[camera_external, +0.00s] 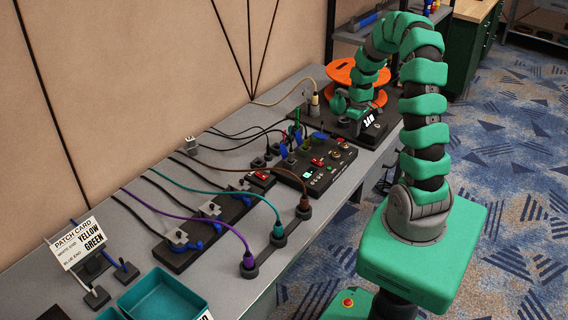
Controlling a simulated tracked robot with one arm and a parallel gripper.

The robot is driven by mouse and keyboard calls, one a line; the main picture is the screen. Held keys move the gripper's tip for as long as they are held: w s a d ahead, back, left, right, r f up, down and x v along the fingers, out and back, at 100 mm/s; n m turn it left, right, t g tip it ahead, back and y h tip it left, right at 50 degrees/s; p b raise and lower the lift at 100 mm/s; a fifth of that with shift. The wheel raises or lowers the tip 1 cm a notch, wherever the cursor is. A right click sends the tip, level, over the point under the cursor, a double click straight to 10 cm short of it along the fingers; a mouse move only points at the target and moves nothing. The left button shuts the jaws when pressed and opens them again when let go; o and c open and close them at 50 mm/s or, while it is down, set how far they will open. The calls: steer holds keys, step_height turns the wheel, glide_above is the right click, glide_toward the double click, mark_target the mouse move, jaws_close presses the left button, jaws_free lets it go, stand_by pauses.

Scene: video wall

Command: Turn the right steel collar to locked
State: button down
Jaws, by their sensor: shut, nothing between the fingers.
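My gripper (352,110) is shut and empty, pointing down at the black box (374,134) with a white label at the far end of the bench. A steel-looking plug collar (314,109) with a beige cable stands upright at the left of my gripper, apart from it. The right steel collar cannot be made out; my gripper and wrist cover that part of the box. Whether the fingers touch anything there is too small to tell.
An orange reel (341,72) stands behind my wrist. A black control panel (318,166) with switches sits nearer. Purple, teal and brown cables arch to round sockets at the front edge. A patch card (78,243) and teal bin (166,297) are at the near left.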

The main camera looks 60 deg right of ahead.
mark_target(347, 152)
steer(key=shift+r, duration=0.25)
steer(key=shift+w+a+f+m, duration=0.15)
steer(key=shift+a+f+m, duration=0.4)
steer(key=shift+f+m, duration=0.5)
steer(key=shift+w+a+f+m, duration=0.1)
steer(key=shift+a+f+m, duration=0.5)
steer(key=shift+f+m, duration=0.4)
steer(key=shift+w+a+f+m, duration=0.15)
steer(key=shift+a+f+m, duration=0.4)
steer(key=shift+f+m, duration=0.45)
steer(key=shift+w+d, duration=0.15)
steer(key=shift+w, duration=0.05)
